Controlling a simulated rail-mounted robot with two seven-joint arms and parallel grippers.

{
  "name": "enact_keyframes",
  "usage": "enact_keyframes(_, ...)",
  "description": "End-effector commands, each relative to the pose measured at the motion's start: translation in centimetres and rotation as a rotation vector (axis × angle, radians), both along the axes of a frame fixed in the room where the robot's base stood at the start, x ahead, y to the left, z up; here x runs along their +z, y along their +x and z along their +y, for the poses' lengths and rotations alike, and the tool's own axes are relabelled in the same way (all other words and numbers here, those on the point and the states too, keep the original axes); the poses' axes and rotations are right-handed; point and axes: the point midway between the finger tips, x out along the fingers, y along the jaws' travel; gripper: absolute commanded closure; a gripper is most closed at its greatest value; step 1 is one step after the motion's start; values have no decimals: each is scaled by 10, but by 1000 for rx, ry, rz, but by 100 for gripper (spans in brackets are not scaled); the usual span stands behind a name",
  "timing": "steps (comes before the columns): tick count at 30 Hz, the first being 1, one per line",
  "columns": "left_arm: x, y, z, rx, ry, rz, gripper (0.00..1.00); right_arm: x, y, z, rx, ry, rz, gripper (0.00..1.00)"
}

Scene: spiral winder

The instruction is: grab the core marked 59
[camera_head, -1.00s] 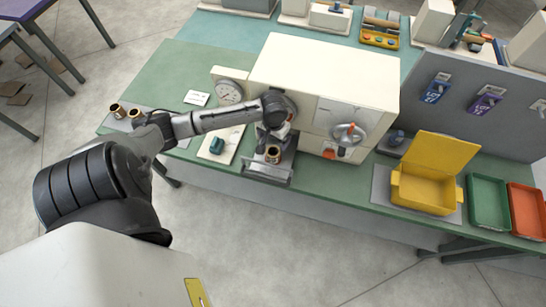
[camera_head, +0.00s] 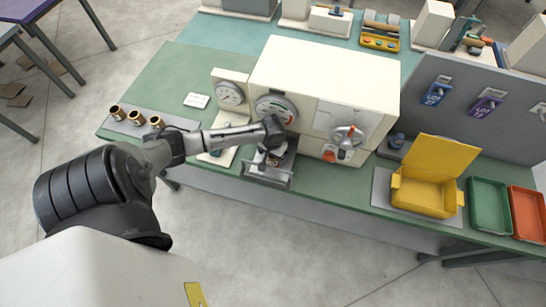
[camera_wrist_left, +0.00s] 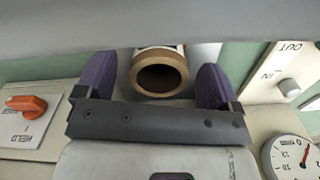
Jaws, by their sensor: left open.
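In the left wrist view a tan-rimmed, hollow core (camera_wrist_left: 160,75) lies end-on between the two purple finger pads of my left gripper (camera_wrist_left: 160,85). A gap shows on each side of it, so the fingers are open around it and not pressed on it. In the head view my left gripper (camera_head: 272,156) is at the metal holder (camera_head: 268,178) in front of the cream winder (camera_head: 325,85), mostly hiding that core. Three more cores (camera_head: 135,117) stand on a grey strip at the left of the bench. I cannot read the number 59 on any core. My right gripper is out of view.
A dial gauge (camera_head: 229,94) stands left of the winder. An open yellow box (camera_head: 425,190), a green tray (camera_head: 489,203) and an orange tray (camera_head: 527,212) are at the right. An orange knob (camera_wrist_left: 27,104) and a switch panel (camera_wrist_left: 288,88) flank the gripper in the wrist view.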

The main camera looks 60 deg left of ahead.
Motion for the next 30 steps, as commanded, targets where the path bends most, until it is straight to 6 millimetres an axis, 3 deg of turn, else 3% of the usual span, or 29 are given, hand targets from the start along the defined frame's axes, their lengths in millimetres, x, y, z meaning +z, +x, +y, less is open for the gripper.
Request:
enact_keyframes(6,-20,0,0,0,2,-1,13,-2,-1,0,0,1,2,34)
enact_keyframes(15,-22,0,0,-1,2,-1,14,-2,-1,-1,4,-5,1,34)
enact_keyframes(30,-22,0,0,-1,2,-1,61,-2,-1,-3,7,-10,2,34)
